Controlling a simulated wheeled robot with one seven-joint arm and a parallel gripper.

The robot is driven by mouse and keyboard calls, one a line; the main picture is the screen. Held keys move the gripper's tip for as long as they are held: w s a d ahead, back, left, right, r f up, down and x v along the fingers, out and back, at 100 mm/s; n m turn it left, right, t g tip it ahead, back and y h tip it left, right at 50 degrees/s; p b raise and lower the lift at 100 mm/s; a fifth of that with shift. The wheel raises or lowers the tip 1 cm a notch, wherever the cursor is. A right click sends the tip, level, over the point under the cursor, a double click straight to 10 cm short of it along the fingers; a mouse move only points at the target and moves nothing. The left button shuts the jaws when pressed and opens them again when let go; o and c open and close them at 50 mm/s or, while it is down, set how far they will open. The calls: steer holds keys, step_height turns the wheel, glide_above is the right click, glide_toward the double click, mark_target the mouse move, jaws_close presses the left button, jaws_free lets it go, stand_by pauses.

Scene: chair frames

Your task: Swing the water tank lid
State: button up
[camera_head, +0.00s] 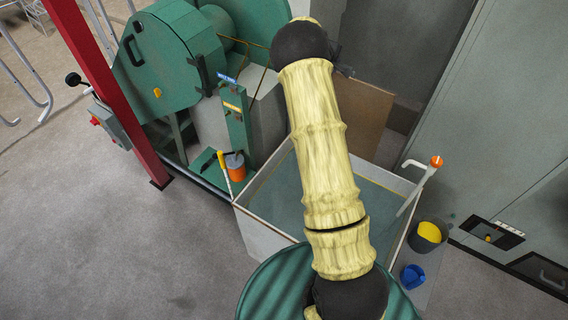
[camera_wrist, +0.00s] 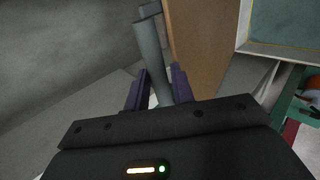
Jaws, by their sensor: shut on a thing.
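The water tank (camera_head: 262,222) is an open box with pale walls and blue-green water inside; its rim also shows at the upper right of the wrist view (camera_wrist: 276,51). A brown panel, apparently the lid (camera_head: 373,118), stands raised at the tank's far side. It also shows in the wrist view (camera_wrist: 190,45), right of a grey-green bar, apparently its handle (camera_wrist: 150,48). My gripper (camera_wrist: 160,80) has its purple fingers on either side of this bar and is shut on it. In the head view my arm hides the gripper, part of the lid and the tank's middle.
A green machine (camera_head: 165,55) stands left of the tank behind a red post (camera_head: 107,90). Grey cabinets (camera_head: 500,120) stand at the right. A dark bucket (camera_head: 428,236) and a blue bucket (camera_head: 412,277) stand right of the tank. Floor at the left front is clear.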

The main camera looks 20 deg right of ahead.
steer(key=shift+s+a+f+b, duration=0.3)
steer(key=shift+s+f+b, duration=0.05)
steer(key=shift+f+b, duration=0.2)
steer(key=shift+s+a+f+b, duration=0.3)
steer(key=shift+f+b, duration=0.1)
steer(key=shift+b, duration=0.15)
jaws_close()
steer(key=s+a+f+b, duration=0.4)
steer(key=s+a+b, duration=0.3)
steer(key=b, duration=0.7)
steer(key=shift+a, duration=1.1)
steer(key=s+a+f+b, duration=0.7)
steer(key=a+f+b, duration=0.1)
steer(key=b, duration=0.7)
steer(key=shift+a, duration=0.45)
steer(key=shift+w, duration=0.1)
